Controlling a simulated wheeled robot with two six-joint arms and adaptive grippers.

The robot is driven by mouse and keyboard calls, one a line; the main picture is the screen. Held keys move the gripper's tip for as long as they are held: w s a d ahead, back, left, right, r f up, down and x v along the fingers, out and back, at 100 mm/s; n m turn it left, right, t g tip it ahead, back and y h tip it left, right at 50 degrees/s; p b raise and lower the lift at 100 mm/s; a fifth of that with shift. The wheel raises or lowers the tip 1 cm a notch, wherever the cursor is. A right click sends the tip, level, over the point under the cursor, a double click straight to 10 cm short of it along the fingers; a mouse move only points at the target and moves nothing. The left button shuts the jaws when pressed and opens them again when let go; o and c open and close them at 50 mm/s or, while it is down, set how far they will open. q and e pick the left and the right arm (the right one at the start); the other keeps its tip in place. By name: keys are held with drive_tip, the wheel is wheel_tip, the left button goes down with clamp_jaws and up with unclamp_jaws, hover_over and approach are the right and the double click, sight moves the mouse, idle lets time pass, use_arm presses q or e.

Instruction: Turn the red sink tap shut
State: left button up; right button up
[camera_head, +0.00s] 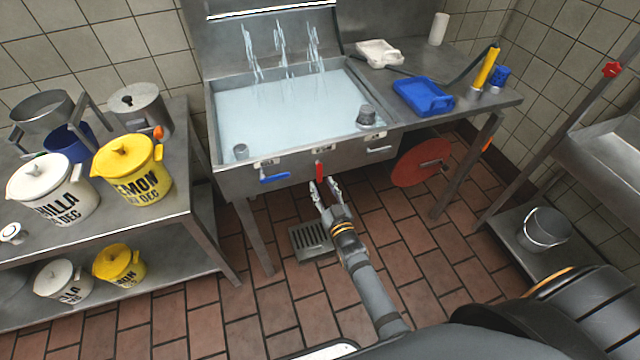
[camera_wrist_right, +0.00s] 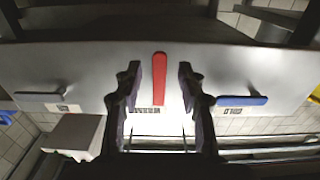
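The red sink tap (camera_head: 319,170) is a red lever on the front panel of the sink (camera_head: 232,182). In the head view it hangs down from the panel. My right gripper (camera_head: 325,190) is just below and in front of it, with its fingers spread. In the right wrist view the red lever (camera_wrist_right: 159,78) stands between the two open fingers (camera_wrist_right: 157,85), with a gap on each side; I cannot tell any contact. Water streams (camera_head: 281,48) show at the back of the filled basin. My left gripper is not in view.
A blue lever (camera_head: 274,178) is left of the red one, and a pale lever (camera_head: 379,149) is right. A red disc (camera_head: 420,162) stands under the counter at right. A floor drain (camera_head: 310,240) lies below. Pots, including a yellow one (camera_head: 132,170), crowd the left table.

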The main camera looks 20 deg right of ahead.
drive_tip(key=shift+w, duration=1.2)
drive_tip(key=shift+c, duration=0.4)
clamp_jaws()
